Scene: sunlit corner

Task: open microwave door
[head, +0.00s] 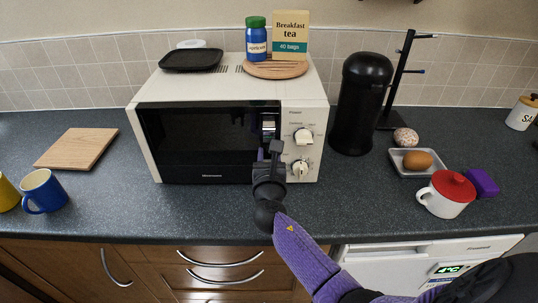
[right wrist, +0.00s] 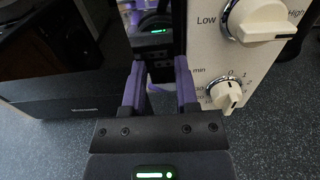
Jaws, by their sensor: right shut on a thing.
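The white microwave (head: 145,97) stands on the dark counter against the tiled wall. Its black glass door (head: 195,145) looks closed, flush with the front; I see no clear gap. The control panel with two knobs (head: 302,137) is right of the door. My right gripper (head: 268,150) is at the door's right edge, shut on the door handle; its fingers hide much of the grip. In the right wrist view the two purple fingers (right wrist: 159,78) point at the door's right edge, left of the lower knob (right wrist: 225,92). My left gripper is not in view.
Left are a wooden board (head: 76,148) and mugs. Right is a black canister (head: 360,103). The counter before the door's left part is clear.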

